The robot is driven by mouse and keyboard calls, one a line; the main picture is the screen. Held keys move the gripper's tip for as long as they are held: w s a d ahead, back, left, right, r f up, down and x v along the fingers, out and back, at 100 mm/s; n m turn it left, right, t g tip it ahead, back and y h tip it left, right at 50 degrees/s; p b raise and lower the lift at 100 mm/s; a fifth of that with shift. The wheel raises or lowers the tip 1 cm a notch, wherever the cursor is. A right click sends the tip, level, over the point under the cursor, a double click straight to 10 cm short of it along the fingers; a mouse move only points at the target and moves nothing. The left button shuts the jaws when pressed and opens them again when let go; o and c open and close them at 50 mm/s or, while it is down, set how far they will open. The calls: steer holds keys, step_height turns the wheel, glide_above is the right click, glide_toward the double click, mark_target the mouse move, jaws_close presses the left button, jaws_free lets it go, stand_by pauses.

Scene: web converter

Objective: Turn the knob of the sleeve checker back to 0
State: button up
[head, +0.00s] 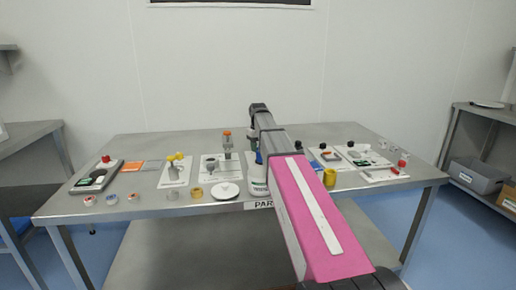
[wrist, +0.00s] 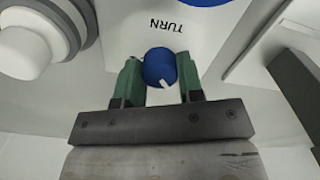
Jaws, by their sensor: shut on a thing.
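In the wrist view a blue knob (wrist: 159,66) with a white pointer mark sits on a white panel (wrist: 140,25) with the word TURN, which appears upside down. My gripper (wrist: 160,80) has its green fingers on either side of the knob and is shut on it. The pointer mark is toward the lower right of the knob. No scale or 0 mark is readable. In the head view my arm covers most of the checker; a bit of blue and a white body (head: 257,172) show beside it.
A steel table (head: 150,225) carries several fixtures. A black device with a red knob (head: 97,178) is at the left, a yellow-handled fixture (head: 175,170) left of the arm, and a yellow cylinder (head: 329,177) right of it. In the wrist view a white round part (wrist: 35,40) is close on the left.

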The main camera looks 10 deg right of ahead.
steer(key=shift+n, duration=2.3)
steer(key=o, duration=0.9)
step_height(320, 180, up, 11)
steer(key=shift+f, duration=0.1)
